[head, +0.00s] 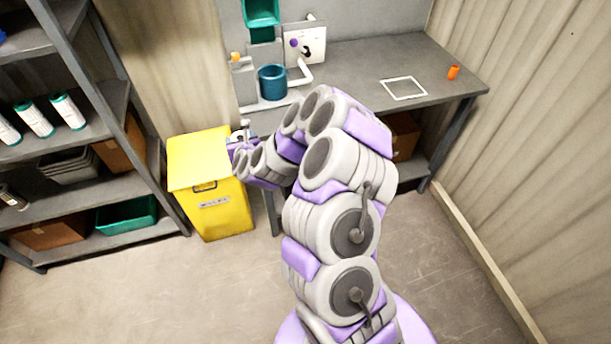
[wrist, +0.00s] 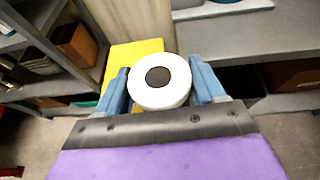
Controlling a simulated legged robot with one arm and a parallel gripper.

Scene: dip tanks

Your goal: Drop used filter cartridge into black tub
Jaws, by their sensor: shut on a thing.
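My gripper (wrist: 160,76) is shut on a white round filter cartridge (wrist: 172,96) with a dark centre, held end-on between its two blue fingers in the wrist view. In the head view my gripper (head: 241,138) reaches over the back right edge of a yellow bin (head: 219,212). The cartridge is small and partly hidden there. The bin's yellow top looks flat and covered, and its front bears a label. The bin also shows behind the cartridge in the wrist view (wrist: 120,58). I cannot make out a black tub in either view.
A grey shelf rack (head: 88,83) at left holds white-and-green cartridges (head: 34,119), boxes and a green bin (head: 127,214). A grey workbench (head: 365,65) at the back carries a teal pot (head: 272,82), a white square outline (head: 404,88) and an orange piece (head: 453,72). Floor at right is clear.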

